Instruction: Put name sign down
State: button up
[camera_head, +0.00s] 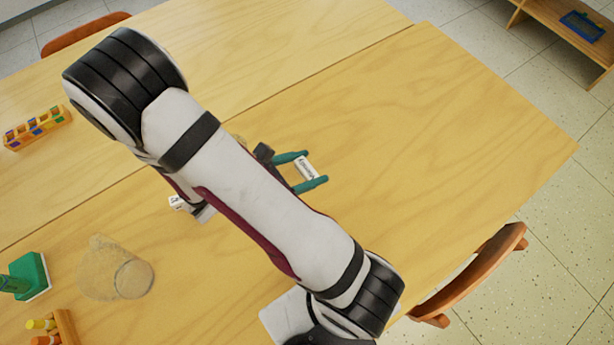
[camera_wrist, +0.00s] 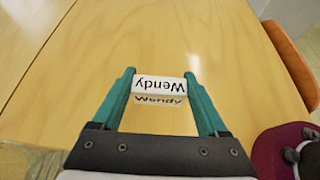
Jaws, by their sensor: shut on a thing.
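In the head view the sign (camera_head: 306,169) shows between the green fingertips of my gripper (camera_head: 308,169), over the wooden table (camera_head: 440,120). I cannot tell whether the sign touches the table. My arm hides part of the table.
An orange chair (camera_head: 470,275) is at the lower right edge. The table's right part is clear.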

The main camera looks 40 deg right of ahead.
aim_at(307, 168)
notch_tip(307, 168, up, 4)
jog(key=shift+r, duration=0.1)
notch_tip(307, 168, up, 5)
jog(key=shift+r, duration=0.2)
jog(key=w+a+n+t+y, duration=0.25)
jog(key=w+n+t, duration=0.2)
jog(key=w, duration=0.75)
jog(key=w+a+n+t+y, duration=0.25)
jog(key=w+n, duration=0.25)
jog(key=w, duration=0.7)
jog(key=w+a+n+t+y, duration=0.2)
jog(key=w+n+t+y, duration=0.15)
jog(key=w, duration=0.85)
jog(key=shift+n+t+h, duration=0.3)
jog(key=shift+t+h, duration=0.15)
jog(key=w+a+f, duration=0.1)
jog(key=a+f, duration=0.2)
jog(key=f, duration=0.1)
jog(key=w+a+f, duration=0.2)
jog(key=a+f, duration=0.2)
jog(key=w+a+f, duration=0.1)
jog(key=a+f, duration=0.2)
jog(key=f, duration=0.1)
jog(key=shift+w+a, duration=0.15)
notch_tip(307, 168, down, 3)
jog(key=shift+a+f, duration=0.1)
jog(key=shift+f, duration=0.35)
